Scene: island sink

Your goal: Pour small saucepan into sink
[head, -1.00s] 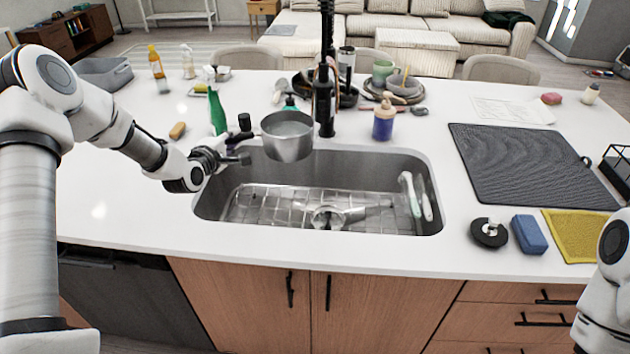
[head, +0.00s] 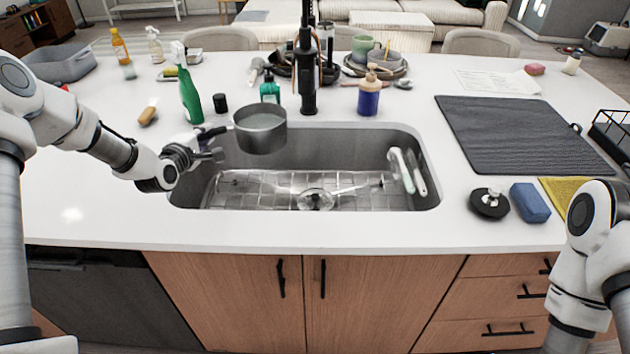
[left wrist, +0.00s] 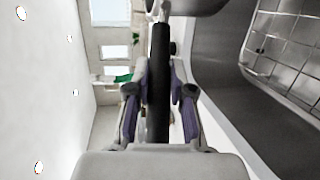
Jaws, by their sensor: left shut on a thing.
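The small saucepan (head: 260,132) is a grey metal pot that looks upright, held above the back left part of the sink. My left gripper (head: 212,148) is shut on its dark handle, at the left of the pot. In the left wrist view the black handle (left wrist: 160,80) runs between the fingers, and part of the pot (left wrist: 190,6) shows at the top edge. The liquid or contents inside the pot are hard to make out. The sink (head: 300,160) is a steel basin with a wire rack in its bottom. My right arm is at the lower right; its gripper is out of view.
A black faucet (head: 308,70) stands behind the sink, just right of the pot. A green bottle (head: 189,98) and a teal bottle (head: 270,92) stand behind it. Brushes (head: 402,172) lean at the sink's right side. A dark drying mat (head: 520,135) lies right.

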